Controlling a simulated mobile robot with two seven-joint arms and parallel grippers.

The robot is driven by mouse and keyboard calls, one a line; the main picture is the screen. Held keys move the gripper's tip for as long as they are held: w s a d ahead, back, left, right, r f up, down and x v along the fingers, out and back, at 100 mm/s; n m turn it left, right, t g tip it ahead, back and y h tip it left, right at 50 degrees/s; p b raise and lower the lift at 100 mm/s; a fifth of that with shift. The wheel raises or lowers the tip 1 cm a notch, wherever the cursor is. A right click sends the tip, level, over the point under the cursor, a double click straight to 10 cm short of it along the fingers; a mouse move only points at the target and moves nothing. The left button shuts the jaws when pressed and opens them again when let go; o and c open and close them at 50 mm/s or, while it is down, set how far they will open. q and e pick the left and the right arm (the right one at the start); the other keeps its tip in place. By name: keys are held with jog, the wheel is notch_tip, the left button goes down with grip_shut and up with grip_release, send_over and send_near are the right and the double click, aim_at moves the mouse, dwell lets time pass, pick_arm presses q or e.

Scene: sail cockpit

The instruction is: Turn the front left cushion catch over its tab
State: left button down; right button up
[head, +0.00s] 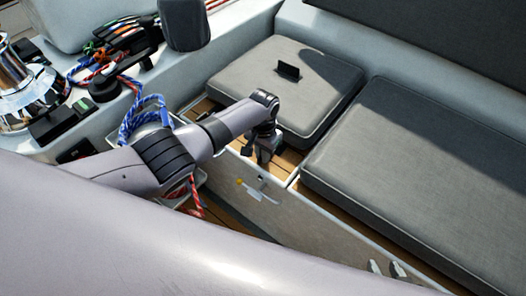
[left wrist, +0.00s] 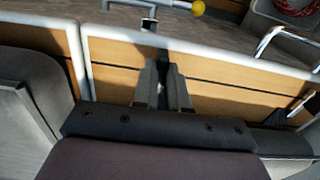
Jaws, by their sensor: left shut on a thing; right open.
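My left gripper (head: 262,152) points down at the wooden slatted seat edge, just in front of the left grey cushion (head: 265,80). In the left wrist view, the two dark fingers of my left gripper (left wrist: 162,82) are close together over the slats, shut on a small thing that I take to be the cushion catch. The fingers hide most of it, so its angle to its tab cannot be told. My right gripper is not in view.
A larger grey cushion (head: 425,165) lies to the right. A white handle with a yellow knob (head: 239,182) sits on the locker front below my gripper; the knob (left wrist: 198,8) also shows in the left wrist view. Blue rope (head: 147,112) and a chrome winch (head: 25,85) are at left.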

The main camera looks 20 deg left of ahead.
dwell(0.3)
pick_arm(q)
jog(key=c, duration=1.2)
grip_release()
jog(key=shift+o, duration=0.2)
jog(key=shift+r, duration=0.1)
jog(key=shift+r, duration=0.3)
notch_tip(320, 180, up, 6)
jog(key=p, duration=0.3)
jog(key=shift+f, duration=0.15)
jog(key=shift+r, duration=0.4)
